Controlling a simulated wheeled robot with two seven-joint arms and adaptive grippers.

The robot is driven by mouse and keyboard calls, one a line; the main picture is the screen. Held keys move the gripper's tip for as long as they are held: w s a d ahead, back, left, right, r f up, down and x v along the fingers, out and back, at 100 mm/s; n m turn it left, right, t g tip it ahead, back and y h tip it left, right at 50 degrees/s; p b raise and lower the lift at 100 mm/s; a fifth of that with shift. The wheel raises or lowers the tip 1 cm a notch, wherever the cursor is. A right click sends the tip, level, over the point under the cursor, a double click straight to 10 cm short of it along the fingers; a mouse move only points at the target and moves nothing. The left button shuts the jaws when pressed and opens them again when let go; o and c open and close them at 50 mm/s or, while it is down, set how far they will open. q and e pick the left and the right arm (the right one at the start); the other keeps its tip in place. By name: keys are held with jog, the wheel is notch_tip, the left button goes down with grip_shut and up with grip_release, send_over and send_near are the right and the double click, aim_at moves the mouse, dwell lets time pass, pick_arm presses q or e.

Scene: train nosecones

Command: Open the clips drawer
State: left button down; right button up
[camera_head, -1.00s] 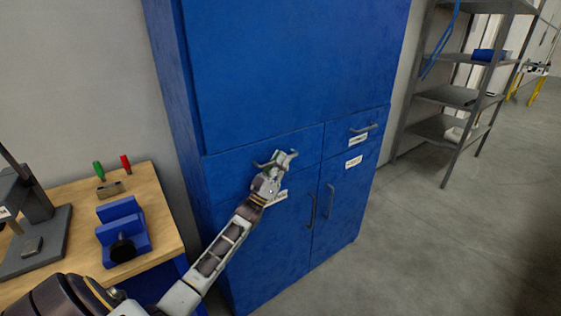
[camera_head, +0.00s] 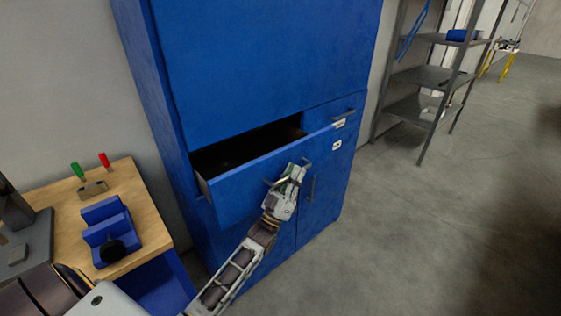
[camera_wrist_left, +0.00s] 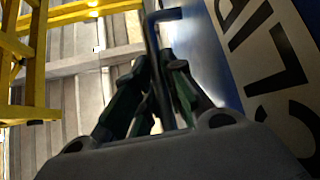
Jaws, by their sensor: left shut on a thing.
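The clips drawer (camera_head: 240,184) is the left drawer of the blue cabinet (camera_head: 265,65). It is pulled well out in the head view, and its dark inside shows behind the front. My left gripper (camera_head: 292,174) is at the drawer front, shut on the drawer handle (camera_head: 270,183). In the left wrist view the fingers (camera_wrist_left: 155,95) close around the handle bar (camera_wrist_left: 156,60). A white label (camera_wrist_left: 265,65) with the letters "CLIP" shows beside it on the drawer front. My right gripper is not in view.
The right drawer (camera_head: 332,112) is shut, and cabinet doors with upright handles are below. A wooden bench (camera_head: 150,195) with a blue vise (camera_head: 110,230) stands at left. Grey shelves (camera_head: 420,75) stand at right. The floor (camera_head: 430,230) at right is clear.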

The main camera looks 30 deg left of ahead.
pick_arm(q)
jog(key=s+d+p, duration=0.1)
jog(key=s+d, duration=0.2)
jog(key=d, duration=0.5)
jog(key=shift+s+d, duration=0.3)
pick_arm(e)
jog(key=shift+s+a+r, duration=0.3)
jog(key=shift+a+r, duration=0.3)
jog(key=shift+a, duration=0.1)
pick_arm(q)
jog(key=c, duration=1.5)
grip_release()
jog(key=v, duration=1.2)
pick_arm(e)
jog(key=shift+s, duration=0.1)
pick_arm(q)
jog(key=shift+f, duration=0.15)
